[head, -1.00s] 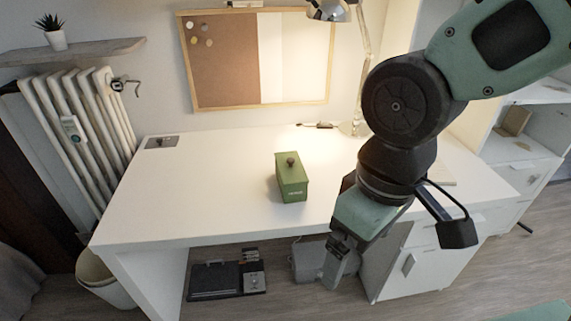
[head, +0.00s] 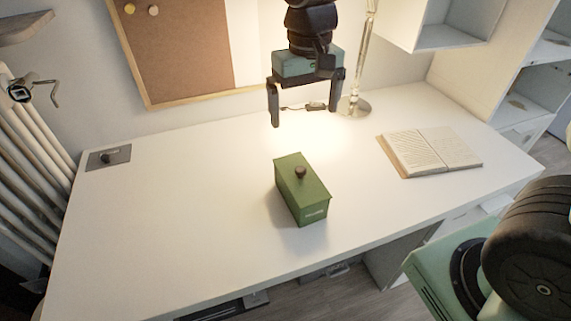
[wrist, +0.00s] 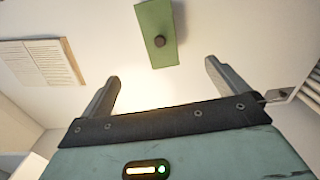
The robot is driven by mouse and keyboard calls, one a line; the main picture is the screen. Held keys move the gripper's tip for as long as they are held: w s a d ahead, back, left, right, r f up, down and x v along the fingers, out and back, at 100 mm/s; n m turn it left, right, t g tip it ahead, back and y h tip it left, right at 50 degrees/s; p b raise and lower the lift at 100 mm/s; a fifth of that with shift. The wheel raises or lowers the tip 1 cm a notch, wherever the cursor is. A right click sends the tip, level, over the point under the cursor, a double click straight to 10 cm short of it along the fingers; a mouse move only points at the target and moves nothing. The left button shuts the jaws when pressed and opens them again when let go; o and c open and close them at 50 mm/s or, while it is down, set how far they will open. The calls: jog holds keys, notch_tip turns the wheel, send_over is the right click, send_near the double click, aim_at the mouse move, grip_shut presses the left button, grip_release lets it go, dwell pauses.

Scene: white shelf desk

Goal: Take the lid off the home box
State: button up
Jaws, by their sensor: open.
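The green home box (head: 305,212) stands on the white desk with its lid (head: 290,167) on. A dark round knob (head: 300,172) sits on top of the lid. In the wrist view the lid (wrist: 152,22) shows from above with its knob (wrist: 159,41), beyond and between my fingertips. My gripper (head: 304,117) is open and empty, fingers pointing down. It is above the desk, behind the box in the head view, and apart from it.
An open book (head: 432,152) lies right of the box on the desk (head: 180,220). A lamp base (head: 354,107) stands at the back. A pinboard (head: 185,55) hangs on the wall. The desk left of the box is clear, apart from a grey plate (head: 108,157) at the far left.

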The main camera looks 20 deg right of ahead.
aim_at(302, 171)
notch_tip(302, 171, down, 17)
jog(key=shift+d+f, duration=0.1)
jog(key=shift+f, duration=0.1)
jog(key=c, duration=1.1)
